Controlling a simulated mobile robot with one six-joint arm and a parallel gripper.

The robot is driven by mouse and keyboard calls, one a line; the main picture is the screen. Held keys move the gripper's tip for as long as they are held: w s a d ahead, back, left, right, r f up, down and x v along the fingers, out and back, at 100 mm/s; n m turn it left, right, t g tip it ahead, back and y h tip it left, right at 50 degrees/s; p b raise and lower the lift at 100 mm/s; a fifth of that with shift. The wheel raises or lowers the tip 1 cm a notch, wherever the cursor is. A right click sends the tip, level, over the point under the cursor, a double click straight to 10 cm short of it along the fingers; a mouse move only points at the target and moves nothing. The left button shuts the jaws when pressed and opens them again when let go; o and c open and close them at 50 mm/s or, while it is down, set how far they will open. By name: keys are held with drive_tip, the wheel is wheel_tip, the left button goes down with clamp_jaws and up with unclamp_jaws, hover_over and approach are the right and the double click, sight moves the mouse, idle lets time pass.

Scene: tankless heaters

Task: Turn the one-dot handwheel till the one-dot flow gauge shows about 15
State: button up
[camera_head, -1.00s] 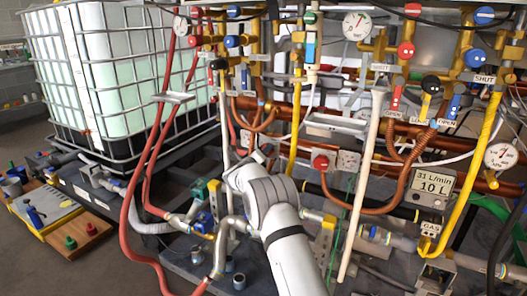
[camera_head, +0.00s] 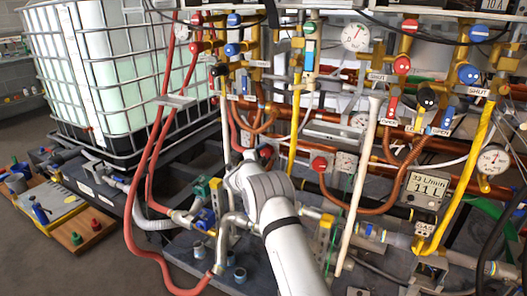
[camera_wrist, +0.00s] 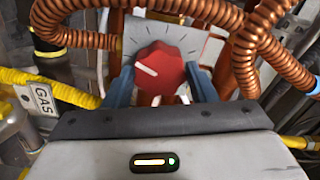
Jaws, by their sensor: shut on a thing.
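In the wrist view a red knob (camera_wrist: 160,70) with a white pointer line sits on a grey plate with tick marks (camera_wrist: 178,37). My gripper (camera_wrist: 161,84) has one blue-grey finger on each side of the knob and is shut on it. The pointer line slants toward the upper left. I see no dot mark on it, so I cannot tell whether it is the one-dot handwheel. In the head view my gripper (camera_head: 240,168) is low among the pipes, its fingers hidden. A digital meter (camera_head: 428,186) reads 33 L/min and 11 L. Round dial gauges show, but their dots and numbers are too small to read.
Copper coiled hoses (camera_wrist: 240,50) arch close above and right of my gripper. A yellow gas hose (camera_wrist: 65,93) runs at left. Another red knob (camera_head: 320,163) and a pale upright pipe (camera_head: 358,185) stand right of my arm. A white caged tank (camera_head: 105,75) stands at left.

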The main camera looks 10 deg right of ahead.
drive_tip(key=n+p, duration=0.1)
drive_tip(key=n, duration=0.3)
drive_tip(key=n+p, duration=0.1)
drive_tip(key=shift+a+r+n+p, duration=0.25)
drive_tip(key=shift+n+p, duration=0.1)
drive_tip(key=shift+n, duration=0.05)
drive_tip(key=n+p, duration=0.1)
drive_tip(key=n, duration=0.3)
drive_tip(key=shift+p, duration=0.4)
drive_tip(key=n+p, duration=0.1)
drive_tip(key=n, duration=0.4)
drive_tip(key=shift+f+p, duration=0.1)
drive_tip(key=shift+p, duration=0.2)
drive_tip(key=shift+n+p, duration=0.55)
drive_tip(key=shift+n, duration=1.75)
drive_tip(key=shift+f, duration=0.1)
drive_tip(key=o, duration=0.7)
